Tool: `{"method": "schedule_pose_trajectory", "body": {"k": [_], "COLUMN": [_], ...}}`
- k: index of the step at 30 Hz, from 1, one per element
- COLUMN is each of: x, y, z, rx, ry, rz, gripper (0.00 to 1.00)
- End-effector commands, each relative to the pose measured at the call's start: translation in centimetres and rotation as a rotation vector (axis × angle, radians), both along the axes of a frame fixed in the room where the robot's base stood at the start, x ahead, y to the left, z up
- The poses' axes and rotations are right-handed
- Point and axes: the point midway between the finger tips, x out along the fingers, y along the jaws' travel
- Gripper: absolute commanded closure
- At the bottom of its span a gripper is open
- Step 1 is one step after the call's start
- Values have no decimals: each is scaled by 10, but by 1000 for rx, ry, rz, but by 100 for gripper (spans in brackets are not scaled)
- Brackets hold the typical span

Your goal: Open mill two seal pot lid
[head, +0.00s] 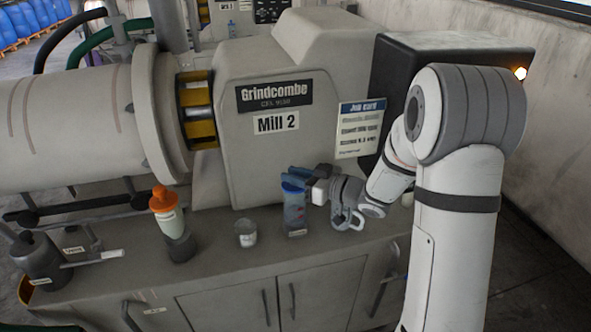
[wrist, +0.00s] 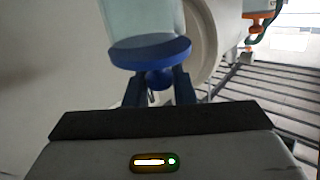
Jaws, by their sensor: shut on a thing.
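A clear pot with a blue lid stands on the bench in front of Mill 2; its bluish body (head: 294,210) shows in the head view. In the wrist view I see its pale glass wall (wrist: 142,18) and the round blue lid (wrist: 150,52) against it. My gripper (head: 296,179) is at the top of the pot, reaching in from the right. In the wrist view my gripper (wrist: 159,85) is shut on the knob of the blue lid (wrist: 158,76). The lid appears to meet the pot; I cannot tell whether it is loose.
A pot with an orange top (head: 163,200) stands on the bench to the left. A small grey tin (head: 246,233) sits between the two pots. A hand pump (head: 45,262) is at far left. The Mill 2 housing (head: 275,150) rises behind; a job card (head: 360,128) hangs there.

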Motion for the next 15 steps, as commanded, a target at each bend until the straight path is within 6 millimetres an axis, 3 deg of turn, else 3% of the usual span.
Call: {"method": "schedule_pose_trajectory", "body": {"k": [2,15], "x": [2,6], "y": [1,2], "z": [10,5], "rx": [-13,-39], "ry": [41,136], "rz": [0,0], "gripper": [100,100]}}
